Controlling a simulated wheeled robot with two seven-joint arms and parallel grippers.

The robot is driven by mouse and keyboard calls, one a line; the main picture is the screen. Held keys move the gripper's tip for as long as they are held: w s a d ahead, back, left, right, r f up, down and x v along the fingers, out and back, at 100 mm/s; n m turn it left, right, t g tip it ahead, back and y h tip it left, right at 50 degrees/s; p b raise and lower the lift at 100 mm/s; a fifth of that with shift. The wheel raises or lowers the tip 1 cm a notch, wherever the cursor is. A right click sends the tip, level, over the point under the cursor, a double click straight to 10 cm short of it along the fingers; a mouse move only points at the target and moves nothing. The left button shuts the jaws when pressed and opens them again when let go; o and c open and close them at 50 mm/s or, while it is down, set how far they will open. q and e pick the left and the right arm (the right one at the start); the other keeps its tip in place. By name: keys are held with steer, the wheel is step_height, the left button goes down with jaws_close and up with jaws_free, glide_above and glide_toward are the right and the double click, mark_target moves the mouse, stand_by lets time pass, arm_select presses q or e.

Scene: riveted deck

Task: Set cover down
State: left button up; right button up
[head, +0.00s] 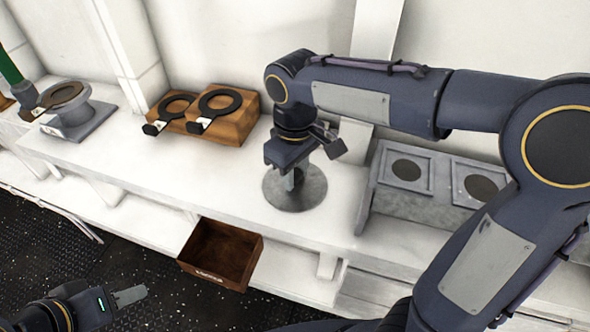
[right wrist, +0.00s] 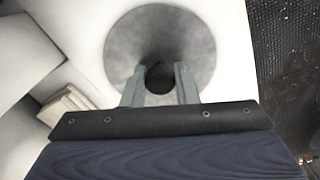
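The cover (head: 307,200) is a round grey metal disc, low over the white bench top or resting on it; I cannot tell which. It also shows in the right wrist view (right wrist: 195,35), with a dark knob (right wrist: 158,77) at its middle. My right gripper (head: 291,180) reaches down from above, and in its wrist view the fingers (right wrist: 158,84) stand on both sides of the knob, seemingly closed on it. My left gripper (head: 130,295) is low at the lower left, away from the bench; its finger opening does not show clearly.
Right of the cover stands a grey unit (head: 390,205) with two dark round openings. A wooden block (head: 240,127) carries two black rings. A grey stand (head: 85,118) is at the far left. An open brown drawer (head: 222,255) juts out below the bench front. Bench top left of the cover is clear.

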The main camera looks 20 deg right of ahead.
mark_target(295, 172)
steer(key=o, duration=0.4)
steer(key=shift+o, duration=0.2)
step_height(295, 172, up, 12)
steer(key=p, duration=0.1)
steer(key=shift+r, duration=0.15)
stand_by(0.5)
